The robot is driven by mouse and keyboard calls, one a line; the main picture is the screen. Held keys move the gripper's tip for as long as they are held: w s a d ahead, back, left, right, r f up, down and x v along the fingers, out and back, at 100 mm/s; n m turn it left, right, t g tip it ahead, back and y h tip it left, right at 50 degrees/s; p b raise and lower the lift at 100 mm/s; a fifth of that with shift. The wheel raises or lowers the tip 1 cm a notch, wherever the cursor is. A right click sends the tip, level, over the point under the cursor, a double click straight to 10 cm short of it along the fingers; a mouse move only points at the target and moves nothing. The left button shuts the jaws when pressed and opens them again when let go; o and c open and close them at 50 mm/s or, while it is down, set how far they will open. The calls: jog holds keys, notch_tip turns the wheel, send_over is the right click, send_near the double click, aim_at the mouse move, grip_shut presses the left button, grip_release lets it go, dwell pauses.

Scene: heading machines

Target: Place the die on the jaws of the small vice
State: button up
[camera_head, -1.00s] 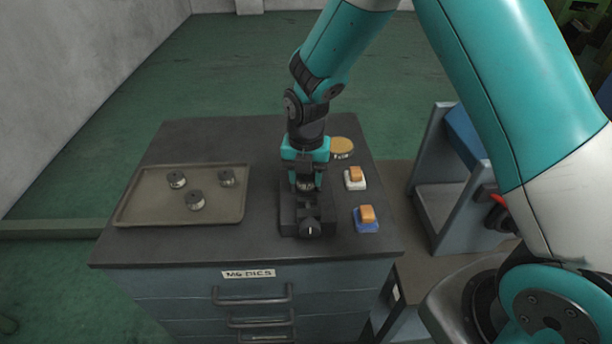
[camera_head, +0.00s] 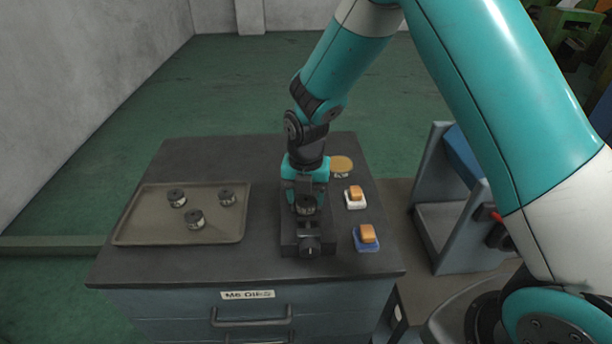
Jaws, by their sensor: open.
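The small dark vice (camera_head: 309,244) stands on the cabinet top, its screw end facing the camera. A die (camera_head: 305,205), a short dark metal cylinder, is at the vice's jaws, directly below and between the fingers of my gripper (camera_head: 305,198). My gripper points straight down over the vice and is open. The fingers are close around the die, and the exact contact between die and jaws is too small to tell. My gripper and wrist hide the back of the vice.
A grey-brown tray (camera_head: 140,238) with several similar dies, such as one die (camera_head: 195,219), lies on the left. The cabinet top (camera_head: 215,263) is clear in front.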

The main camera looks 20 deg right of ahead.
aim_at(306, 199)
notch_tip(306, 199, up, 10)
jog(key=r+b, duration=0.1)
jog(key=b, duration=0.1)
jog(key=s+a+r+m+y, duration=0.2)
jog(key=s+r+m, duration=0.2)
jog(key=s+m, duration=0.7)
jog(key=s+a+r+m+y, duration=0.2)
jog(key=s+r+m, duration=0.2)
jog(key=s+m, duration=0.8)
jog(key=shift+s+a, duration=0.3)
jog(key=shift+s, duration=0.6)
jog(key=shift+r, duration=0.1)
jog(key=shift+c, duration=0.4)
